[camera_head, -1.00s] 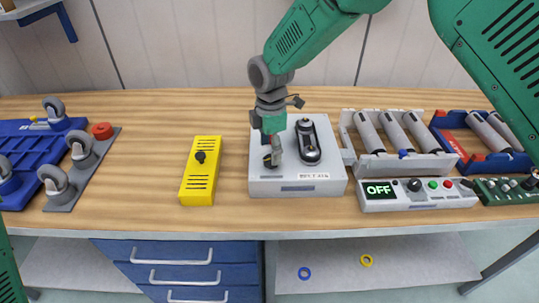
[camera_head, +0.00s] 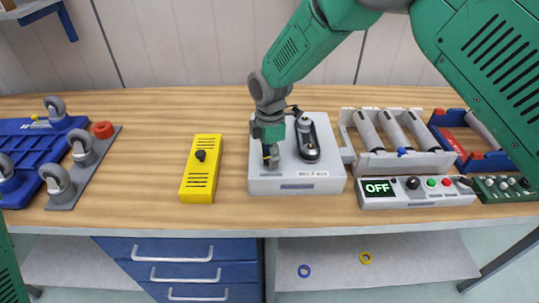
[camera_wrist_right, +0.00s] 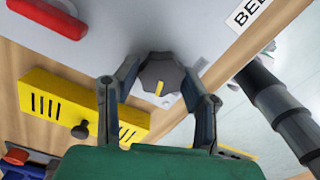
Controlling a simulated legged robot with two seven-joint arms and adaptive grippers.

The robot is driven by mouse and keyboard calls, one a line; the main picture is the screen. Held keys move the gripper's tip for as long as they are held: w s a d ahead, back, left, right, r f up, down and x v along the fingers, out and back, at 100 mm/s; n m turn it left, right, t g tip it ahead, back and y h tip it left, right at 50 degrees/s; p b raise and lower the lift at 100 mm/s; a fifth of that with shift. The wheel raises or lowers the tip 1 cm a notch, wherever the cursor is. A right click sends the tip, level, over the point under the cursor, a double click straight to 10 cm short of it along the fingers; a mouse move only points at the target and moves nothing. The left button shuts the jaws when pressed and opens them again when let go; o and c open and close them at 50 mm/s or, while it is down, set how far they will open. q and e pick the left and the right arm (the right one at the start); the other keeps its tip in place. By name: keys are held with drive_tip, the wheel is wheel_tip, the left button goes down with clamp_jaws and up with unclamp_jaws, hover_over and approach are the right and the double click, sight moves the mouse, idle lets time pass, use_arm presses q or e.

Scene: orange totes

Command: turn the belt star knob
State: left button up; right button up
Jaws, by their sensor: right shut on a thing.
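The belt star knob (camera_wrist_right: 160,75) is dark grey with several lobes and a yellow mark, on the light grey belt unit (camera_head: 330,180). In the right wrist view the fingers of my right gripper (camera_wrist_right: 162,85) stand on either side of the knob, shut on it. In the head view my right gripper (camera_head: 270,160) points down at the left part of the unit and mostly hides the knob. My left gripper is not in view.
A yellow box (camera_head: 200,185) with a black knob stands left of the unit. A control box reading OFF (camera_head: 420,198) and roller racks (camera_head: 435,162) are close on the right. Caster plates (camera_head: 85,180) lie far left. Bare wood lies between.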

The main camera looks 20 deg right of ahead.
drive_tip(key=shift+w+r+m, duration=0.1)
drive_tip(key=shift+m, duration=0.2)
drive_tip(key=m, duration=0.2)
drive_tip(key=shift+m+p, duration=0.35)
drive_tip(key=shift+m, duration=0.05)
drive_tip(key=m, duration=0.3)
drive_tip(key=shift+d+m, duration=0.1)
drive_tip(key=shift+m, duration=0.2)
drive_tip(key=m+p, duration=0.1)
drive_tip(key=m, duration=0.5)
drive_tip(key=shift+m, duration=0.3)
drive_tip(key=o, duration=1.2)
drive_tip(key=shift+c, duration=0.2)
